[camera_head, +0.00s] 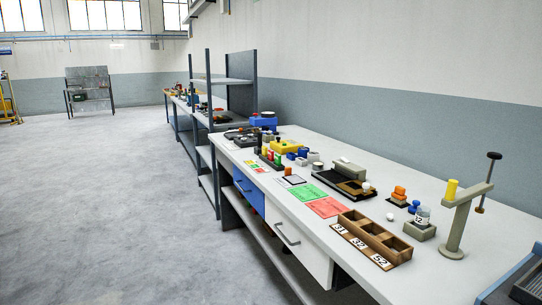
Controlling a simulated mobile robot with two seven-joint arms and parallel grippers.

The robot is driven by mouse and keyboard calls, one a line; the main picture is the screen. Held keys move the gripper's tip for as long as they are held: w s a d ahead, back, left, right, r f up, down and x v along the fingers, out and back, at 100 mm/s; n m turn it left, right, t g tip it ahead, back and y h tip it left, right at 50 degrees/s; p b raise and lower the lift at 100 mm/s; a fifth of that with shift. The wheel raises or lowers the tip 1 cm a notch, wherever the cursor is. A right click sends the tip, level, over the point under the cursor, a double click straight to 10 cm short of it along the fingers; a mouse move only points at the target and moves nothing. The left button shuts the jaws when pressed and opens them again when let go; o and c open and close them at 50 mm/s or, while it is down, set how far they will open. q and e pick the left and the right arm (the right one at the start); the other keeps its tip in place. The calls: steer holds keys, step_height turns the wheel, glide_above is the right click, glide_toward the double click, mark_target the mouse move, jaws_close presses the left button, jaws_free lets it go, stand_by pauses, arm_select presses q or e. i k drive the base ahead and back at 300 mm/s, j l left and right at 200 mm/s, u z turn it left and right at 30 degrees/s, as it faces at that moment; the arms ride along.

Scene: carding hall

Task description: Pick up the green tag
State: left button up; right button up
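A flat green card (305,193) with faint dark markings lies on the long white workbench (370,285), left of its middle. It is the flat green thing that looks most like the green tag. A red card (327,207) lies beside it on the near right side. Small upright green pieces (277,158) also stand farther back, too small to make out. Neither of my grippers is in view.
A wooden compartment box (372,238) with numbered labels stands right of the cards. A dark tray (343,183) lies behind them. A grey post stand (459,220) rises on the right. A blue-edged tray (512,280) is at the lower right corner. Grey floor (110,200) is open at left.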

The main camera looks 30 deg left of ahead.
mark_target(277, 158)
steer(key=i+j, duration=0.2)
steer(key=j, duration=0.3)
steer(key=i+j, duration=0.2)
steer(key=j, duration=0.25)
steer(key=i+j, duration=0.2)
steer(key=j, duration=0.3)
steer(key=i+j, duration=0.2)
steer(key=j, duration=0.3)
steer(key=i+j+z, duration=0.1)
steer(key=j, duration=0.4)
steer(key=i+j, duration=0.25)
steer(key=j, duration=0.2)
steer(key=i+j, duration=0.2)
steer(key=j, duration=0.3)
steer(key=i+j, duration=0.15)
steer(key=j, duration=0.35)
